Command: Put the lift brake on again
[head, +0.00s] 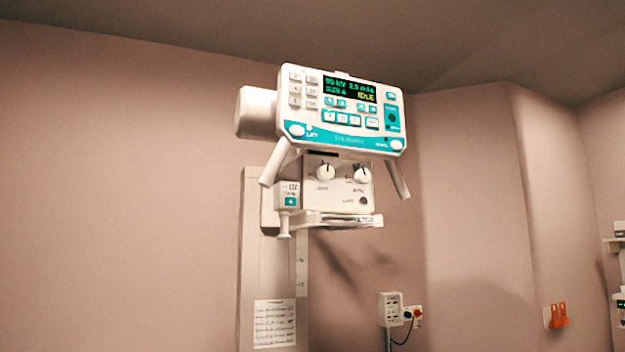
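A white tube head with a control panel (345,112) is mounted high on a column (254,270). Its green display shows 90 kV and IDLE, with several buttons and two round end buttons marked in teal. Below the panel is a collimator box (345,195) with two white knobs. A small white unit with a teal label (290,195) sits at its left, with a short pin or handle below it. Two splayed grab handles (278,163) hang under the panel. Which control is the lift brake, and whether it is on, I cannot tell. My gripper is not in view.
A printed sheet (274,323) is fixed low on the column. A wall box (391,309) and a small socket with a red-and-yellow part and cable (411,314) are to its right. Orange clips (556,315) hang further right. Shelves (614,244) show at the right edge.

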